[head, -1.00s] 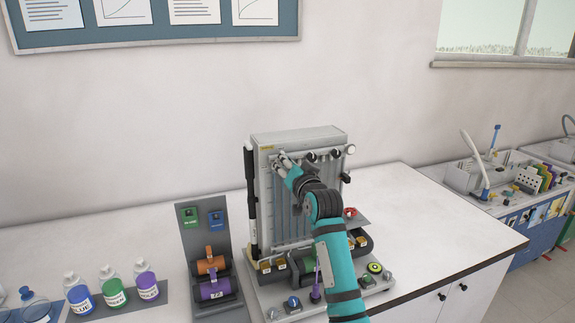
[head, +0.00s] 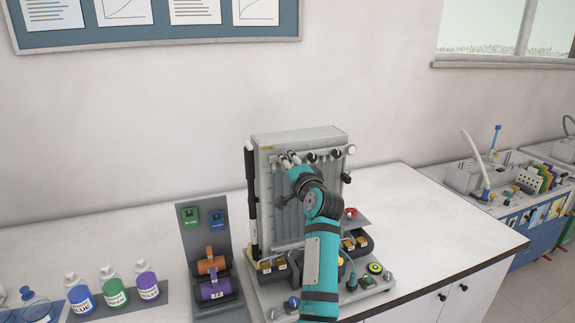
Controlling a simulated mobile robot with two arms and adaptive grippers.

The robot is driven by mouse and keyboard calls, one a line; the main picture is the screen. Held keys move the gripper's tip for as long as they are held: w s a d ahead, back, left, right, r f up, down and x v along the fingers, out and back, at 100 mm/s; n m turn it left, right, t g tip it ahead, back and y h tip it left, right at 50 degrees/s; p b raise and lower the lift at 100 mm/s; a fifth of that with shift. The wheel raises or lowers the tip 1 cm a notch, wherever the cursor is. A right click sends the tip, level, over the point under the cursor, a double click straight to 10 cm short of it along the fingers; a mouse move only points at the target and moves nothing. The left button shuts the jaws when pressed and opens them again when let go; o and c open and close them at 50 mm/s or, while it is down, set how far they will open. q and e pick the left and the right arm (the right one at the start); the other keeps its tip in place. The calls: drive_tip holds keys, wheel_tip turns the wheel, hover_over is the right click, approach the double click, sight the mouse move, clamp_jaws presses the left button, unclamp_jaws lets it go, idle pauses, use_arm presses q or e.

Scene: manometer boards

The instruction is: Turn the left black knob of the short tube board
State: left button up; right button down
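The tube board (head: 270,205) is a grey upright panel with vertical tubes, standing on the white bench. My teal arm hides the middle of the board. My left gripper is out of view.
A black-and-white rod (head: 250,195) stands at the board's left edge. Left of it is a grey stand (head: 190,240) with orange and purple cylinders, then several labelled bottles (head: 113,285). Small knobs sit on the board's base (head: 262,302). Bench right of the board is clear.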

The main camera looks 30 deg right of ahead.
idle(0.4)
drive_tip(key=c, duration=1.1)
unclamp_jaws()
drive_tip(key=shift+s, duration=0.1)
drive_tip(key=v, duration=1.2)
